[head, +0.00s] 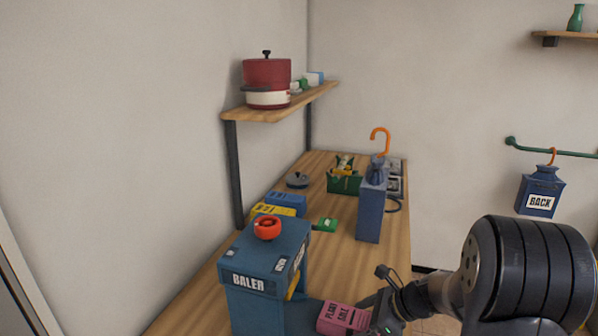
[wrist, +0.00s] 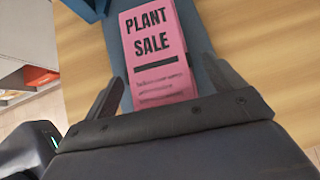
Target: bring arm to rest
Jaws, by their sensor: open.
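My gripper (wrist: 172,85) is open in the wrist view, its two dark fingers spread on either side of the lower part of a pink "PLANT SALE" packet (wrist: 155,45). The packet lies on a blue-grey surface; I cannot tell whether the fingers touch it. In the head view my arm comes in from the lower right, and its end is beside the pink packet (head: 342,318) at the front of the blue baler (head: 252,300).
The wooden counter (head: 335,240) runs along the left wall. It bears a blue bag (head: 371,210), a green crate (head: 343,184) and yellow and blue packets (head: 285,203). A shelf (head: 262,114) with a red pot overhangs it.

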